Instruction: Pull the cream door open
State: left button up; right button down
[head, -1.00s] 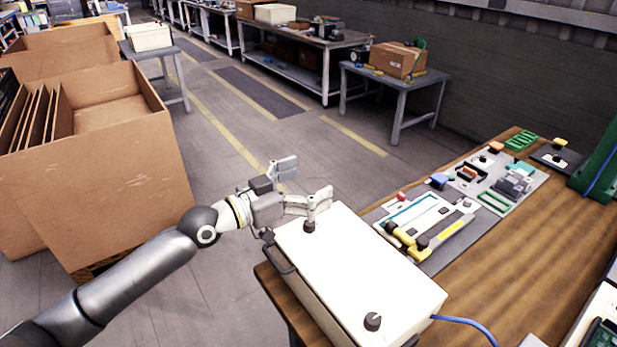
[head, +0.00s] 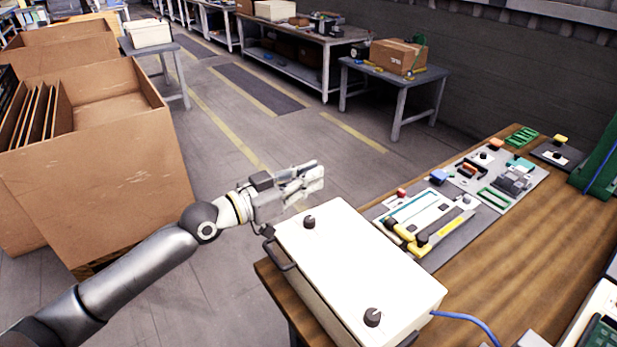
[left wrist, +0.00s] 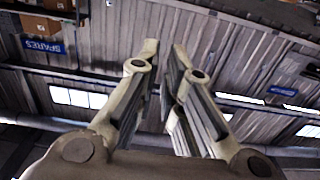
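A cream box (head: 350,265) lies on the wooden workbench, with two dark knobs on its top. A dark bar handle (head: 282,252) is on its left side. I cannot clearly tell the cream door from the box body; the side with the handle is mostly turned away. My left gripper (head: 318,176) is above and beyond the box's far left corner, apart from the handle. In the left wrist view its fingers (left wrist: 165,48) are close together with a narrow empty gap between them. My right gripper is in neither view.
The workbench (head: 500,270) holds a grey mat with tools and parts right of the box. A blue cable (head: 470,323) leaves the box's near right corner. A large cardboard box (head: 110,190) stands at the left. The floor between is clear.

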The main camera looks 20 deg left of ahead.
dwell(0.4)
pick_arm(q)
jog(key=o, duration=2.2)
jog(key=shift+c, duration=0.2)
jog(key=shift+s+a, duration=0.1)
jog(key=v, duration=1.1)
jog(key=shift+s+a, duration=0.25)
jog(key=shift+s, duration=0.05)
